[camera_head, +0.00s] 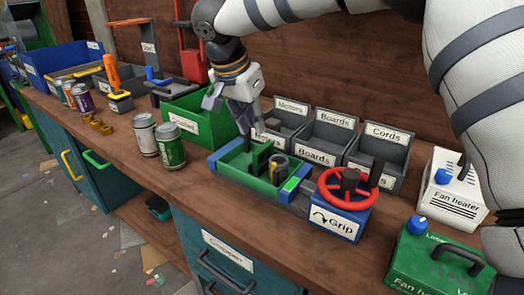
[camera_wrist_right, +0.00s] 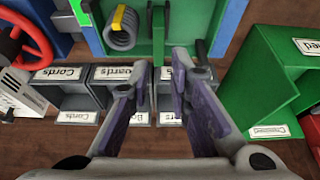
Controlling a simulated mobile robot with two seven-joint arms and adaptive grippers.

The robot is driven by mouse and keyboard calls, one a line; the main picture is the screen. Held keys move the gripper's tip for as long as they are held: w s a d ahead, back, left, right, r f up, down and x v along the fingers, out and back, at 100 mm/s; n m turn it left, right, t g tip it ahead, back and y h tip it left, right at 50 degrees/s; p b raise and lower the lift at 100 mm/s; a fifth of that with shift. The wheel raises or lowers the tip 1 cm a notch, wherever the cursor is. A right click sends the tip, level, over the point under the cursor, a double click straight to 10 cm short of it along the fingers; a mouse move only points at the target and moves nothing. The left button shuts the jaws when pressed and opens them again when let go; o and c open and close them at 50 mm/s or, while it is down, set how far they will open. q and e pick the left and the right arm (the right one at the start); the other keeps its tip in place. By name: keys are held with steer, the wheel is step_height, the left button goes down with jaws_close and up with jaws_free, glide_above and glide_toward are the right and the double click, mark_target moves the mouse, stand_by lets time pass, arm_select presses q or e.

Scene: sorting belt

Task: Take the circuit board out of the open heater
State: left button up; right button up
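The open green heater (camera_head: 228,168) sits in the blue-jawed holder beside the red wheel. Inside are a wire coil (camera_head: 279,166) and a dark green upright piece (camera_head: 262,155), which looks like the circuit board. In the right wrist view, the heater (camera_wrist_right: 200,12) is at the top, with the coil (camera_wrist_right: 121,32) at left and the thin upright board (camera_wrist_right: 158,28) seen nearly edge-on. My right gripper (camera_head: 238,118) is above the heater's back side. Its fingers (camera_wrist_right: 158,82) are apart with nothing between them, and the board is beyond the tips. My left gripper is out of view.
The red wheel (camera_head: 347,188) of the holder stands at right. Labelled grey bins (camera_head: 330,131) are behind. A green bin (camera_head: 200,120) and cans (camera_head: 170,146) are at left. Two fan heaters (camera_head: 440,262) (camera_head: 452,190) stand at right.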

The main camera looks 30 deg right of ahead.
mark_target(263, 148)
steer(key=x, duration=0.8)
steer(key=shift+d+f, duration=0.15)
steer(key=shift+f, duration=0.15)
jaws_close()
